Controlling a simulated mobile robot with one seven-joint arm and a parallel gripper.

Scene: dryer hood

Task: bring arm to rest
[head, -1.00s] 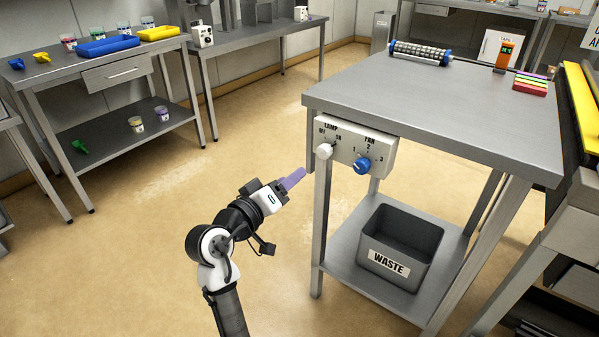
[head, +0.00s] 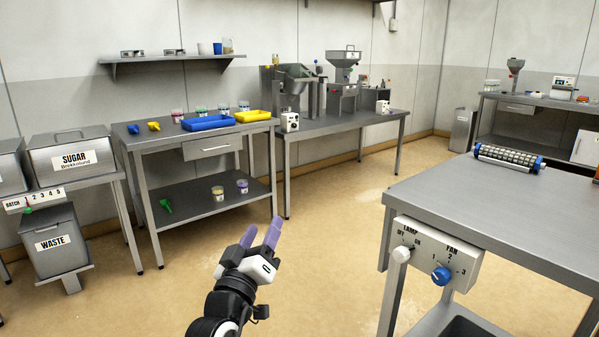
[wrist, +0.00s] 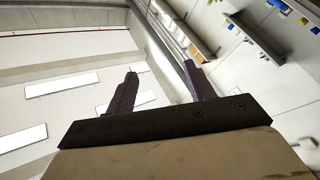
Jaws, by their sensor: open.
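My gripper (head: 261,234) is in the lower middle of the head view, with two purple fingers spread apart and nothing between them. It is in the open space over the floor, left of the near metal table (head: 480,200) and touching nothing. In the wrist view my gripper (wrist: 160,90) also shows its two fingers apart and empty. Behind them are the ceiling with bright light panels and a wall. Part of my arm below the gripper is cut off by the bottom edge of the head view.
The near table carries a lamp and fan panel (head: 436,252) with a blue knob and a roller (head: 508,158). A back left table (head: 160,134) holds a blue tray (head: 207,122) and a yellow tray (head: 253,116). Bare floor (head: 330,230) lies between the tables.

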